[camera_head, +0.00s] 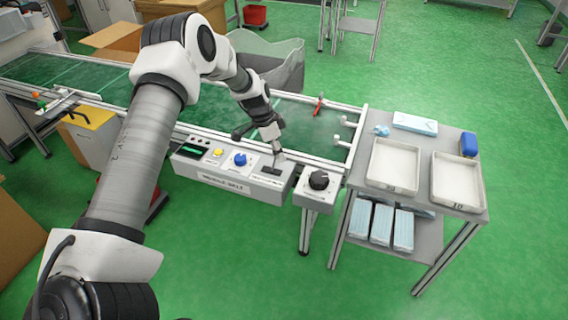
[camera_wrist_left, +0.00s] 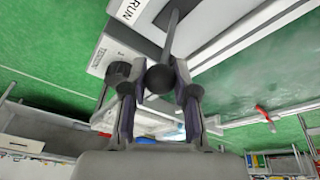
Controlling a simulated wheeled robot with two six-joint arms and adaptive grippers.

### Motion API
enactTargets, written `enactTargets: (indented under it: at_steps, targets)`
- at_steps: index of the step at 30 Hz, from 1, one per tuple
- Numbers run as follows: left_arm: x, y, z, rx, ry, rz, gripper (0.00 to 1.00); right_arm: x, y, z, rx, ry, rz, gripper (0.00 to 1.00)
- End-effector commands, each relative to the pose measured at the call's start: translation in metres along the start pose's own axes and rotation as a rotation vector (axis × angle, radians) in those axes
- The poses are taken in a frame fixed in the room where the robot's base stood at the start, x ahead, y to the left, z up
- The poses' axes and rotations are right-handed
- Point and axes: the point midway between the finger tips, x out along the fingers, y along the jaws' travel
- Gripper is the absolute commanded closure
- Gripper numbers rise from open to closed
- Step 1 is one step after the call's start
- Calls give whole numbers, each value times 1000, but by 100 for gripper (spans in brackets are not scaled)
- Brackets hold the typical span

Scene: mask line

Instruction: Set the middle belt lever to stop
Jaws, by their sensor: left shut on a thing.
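The middle belt control box (camera_head: 222,176), a light grey panel labelled MIDDLE BELT, is fixed along the near edge of the green conveyor. Its lever stands at the right end of the box, partly hidden by my gripper in the head view. In the left wrist view the lever is a grey rod with a dark ball knob (camera_wrist_left: 160,79), beside a label reading RUN (camera_wrist_left: 131,10). My left gripper (camera_head: 276,146) is over the lever, its fingers (camera_wrist_left: 157,92) closed on both sides of the knob. My right gripper is not in view.
A yellow button (camera_head: 217,152) and a blue knob (camera_head: 240,159) sit left of the lever. A box with a black dial (camera_head: 319,180) is close on its right. A table with two white trays (camera_head: 394,165) stands further right. A red-handled tool (camera_head: 319,105) lies on the belt.

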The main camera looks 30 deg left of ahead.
Motion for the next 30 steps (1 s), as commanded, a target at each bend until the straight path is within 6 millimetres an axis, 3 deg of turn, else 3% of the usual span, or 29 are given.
enactTargets:
  at_steps: [1, 5, 26, 27, 29, 30]
  targets:
    - [5, -4, 5, -7, 29, 16, 100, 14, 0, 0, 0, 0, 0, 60]
    - [-2, -7, 9, -8, 65, 44, 100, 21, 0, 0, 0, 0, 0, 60]
    - [-9, -13, 16, -7, 60, 41, 100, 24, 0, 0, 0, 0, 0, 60]
    - [-9, -13, 16, -7, 60, 41, 64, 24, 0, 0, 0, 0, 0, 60]
    - [-9, -13, 16, -7, 60, 41, 45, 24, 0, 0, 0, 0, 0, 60]
    - [-9, -13, 16, -8, 60, 41, 45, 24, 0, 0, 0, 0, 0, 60]
